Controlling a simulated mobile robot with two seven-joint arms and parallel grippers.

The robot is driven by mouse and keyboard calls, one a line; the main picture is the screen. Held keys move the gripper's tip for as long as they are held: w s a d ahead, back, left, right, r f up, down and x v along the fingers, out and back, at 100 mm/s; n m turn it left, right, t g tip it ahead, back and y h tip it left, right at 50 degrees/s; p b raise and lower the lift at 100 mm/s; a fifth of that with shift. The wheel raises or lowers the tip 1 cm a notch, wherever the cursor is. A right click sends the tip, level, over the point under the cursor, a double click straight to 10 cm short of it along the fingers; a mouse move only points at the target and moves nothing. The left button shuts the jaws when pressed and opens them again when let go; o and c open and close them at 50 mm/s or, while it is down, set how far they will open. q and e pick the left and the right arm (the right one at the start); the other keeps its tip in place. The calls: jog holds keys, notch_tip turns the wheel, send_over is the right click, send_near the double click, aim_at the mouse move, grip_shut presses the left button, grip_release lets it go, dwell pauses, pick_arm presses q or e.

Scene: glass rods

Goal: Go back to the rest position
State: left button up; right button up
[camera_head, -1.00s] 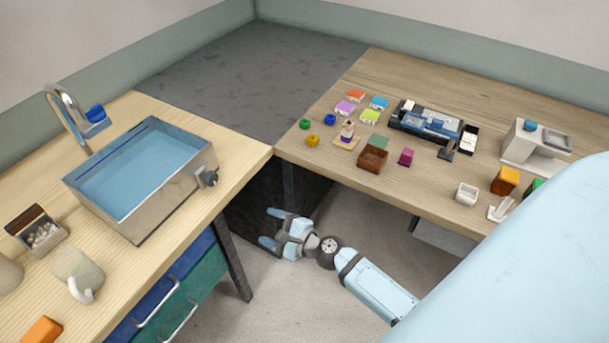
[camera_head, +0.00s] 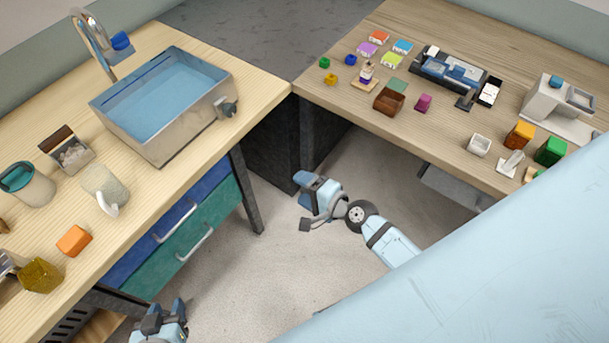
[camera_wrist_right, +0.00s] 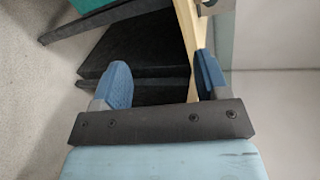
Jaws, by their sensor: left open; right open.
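My right gripper (camera_head: 305,202) is in the head view over the floor, in the gap between the two tables. Its blue-tipped fingers are apart and nothing is between them. In the right wrist view the same open gripper (camera_wrist_right: 163,80) shows empty, with the dark box side and a table edge beyond. My left gripper (camera_head: 165,314) shows only partly at the bottom edge of the head view, below the left table. Its fingers are apart, and I see nothing held.
The left table carries a water-filled basin (camera_head: 142,135), a mug (camera_head: 103,186), an orange block (camera_head: 73,241) and a yellow block (camera_head: 41,275). The right table holds a brown box (camera_head: 389,101) and several small items. Drawers (camera_head: 190,235) stand under the left table. Open floor (camera_head: 260,270) lies between.

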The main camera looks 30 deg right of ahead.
pick_arm(q)
jog(key=r+p, duration=0.1)
jog(key=p, duration=0.2)
jog(key=a+r+p, duration=0.1)
jog(key=shift+s+r, duration=0.3)
pick_arm(e)
jog(key=s+r+n+g+h, duration=0.1)
jog(key=s+n+g+h, duration=0.1)
jog(key=s+n, duration=1)
jog(key=n+h, duration=0.1)
jog(key=n, duration=0.5)
jog(key=shift+a, duration=0.35)
